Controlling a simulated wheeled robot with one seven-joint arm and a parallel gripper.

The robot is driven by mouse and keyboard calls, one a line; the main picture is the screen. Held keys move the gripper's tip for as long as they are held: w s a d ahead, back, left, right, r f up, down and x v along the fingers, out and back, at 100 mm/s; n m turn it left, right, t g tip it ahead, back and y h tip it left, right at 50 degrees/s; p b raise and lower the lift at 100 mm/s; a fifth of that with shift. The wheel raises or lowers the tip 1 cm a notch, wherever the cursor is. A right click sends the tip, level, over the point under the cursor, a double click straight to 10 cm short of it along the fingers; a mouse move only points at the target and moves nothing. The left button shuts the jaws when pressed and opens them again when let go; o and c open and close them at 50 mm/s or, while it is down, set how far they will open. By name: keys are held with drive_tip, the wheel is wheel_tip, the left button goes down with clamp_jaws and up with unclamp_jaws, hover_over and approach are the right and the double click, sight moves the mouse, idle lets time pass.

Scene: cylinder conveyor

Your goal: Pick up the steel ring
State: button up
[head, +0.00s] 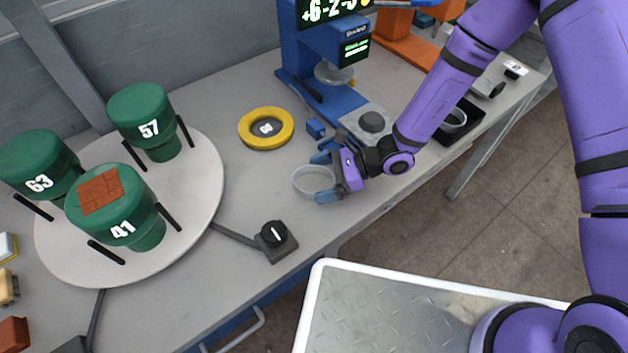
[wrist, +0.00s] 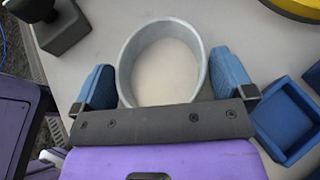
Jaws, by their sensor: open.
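The steel ring (head: 315,180) is a short, open grey metal ring lying on the grey workbench (head: 245,190), near its front edge. It also shows in the wrist view (wrist: 200,75), with the bench top visible through it. My gripper (head: 324,178) is open and low at the ring. In the wrist view, its two blue fingers (wrist: 163,84) stand on either side of the ring, with a small gap on each side. The near edge of the ring is partly hidden behind the gripper's dark palm bar.
A yellow ring-shaped piece (head: 266,141) lies behind the steel ring. A blue press (head: 300,60) and small blue box (wrist: 287,117) stand close by. A black knob (head: 274,237) is at the front edge. A white turntable (head: 205,200) with green numbered cylinders is at left.

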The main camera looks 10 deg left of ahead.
drive_tip(key=c, duration=0.6)
drive_tip(key=shift+r, duration=0.1)
